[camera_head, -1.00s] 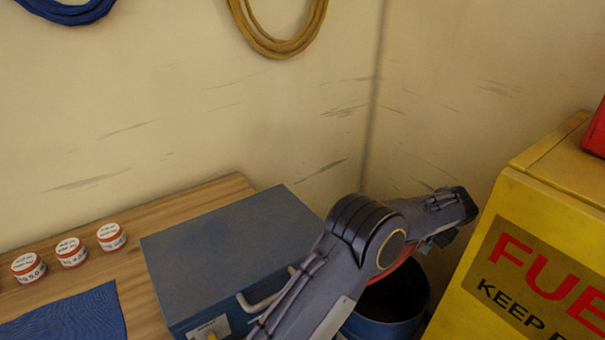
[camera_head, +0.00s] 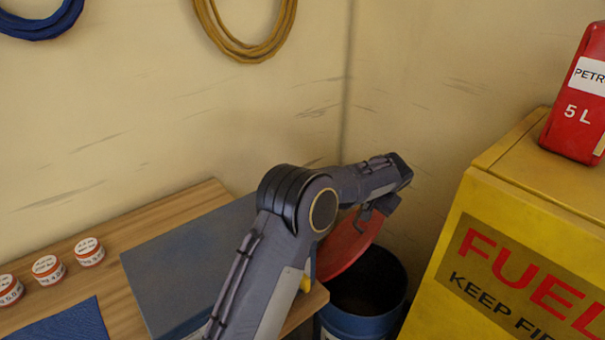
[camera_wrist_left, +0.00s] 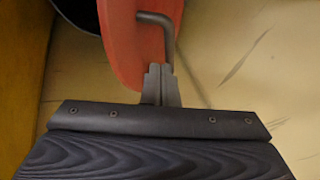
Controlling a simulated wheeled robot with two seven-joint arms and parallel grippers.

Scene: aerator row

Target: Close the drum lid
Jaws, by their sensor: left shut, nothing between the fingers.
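The blue drum (camera_head: 338,325) stands on the floor between the workbench and the yellow cabinet, its dark inside showing. Its red lid (camera_head: 350,256) stands tilted up at the drum's left side, open and partly hidden behind my left arm. In the left wrist view the lid (camera_wrist_left: 125,45) carries a bent metal handle (camera_wrist_left: 167,30), and the drum's dark opening shows at the top left. My left gripper (camera_head: 364,214) is above the lid and drum. Its fingers (camera_wrist_left: 162,72) are shut and empty, close to the handle's end; I cannot tell if they touch it. My right gripper is out of view.
A yellow fuel cabinet (camera_head: 455,230) stands close right of the drum, with a red petrol can (camera_head: 575,115) on top. A workbench (camera_head: 190,200) with a blue-grey box (camera_head: 170,265) and several small jars is at the left. Walls close off the corner behind.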

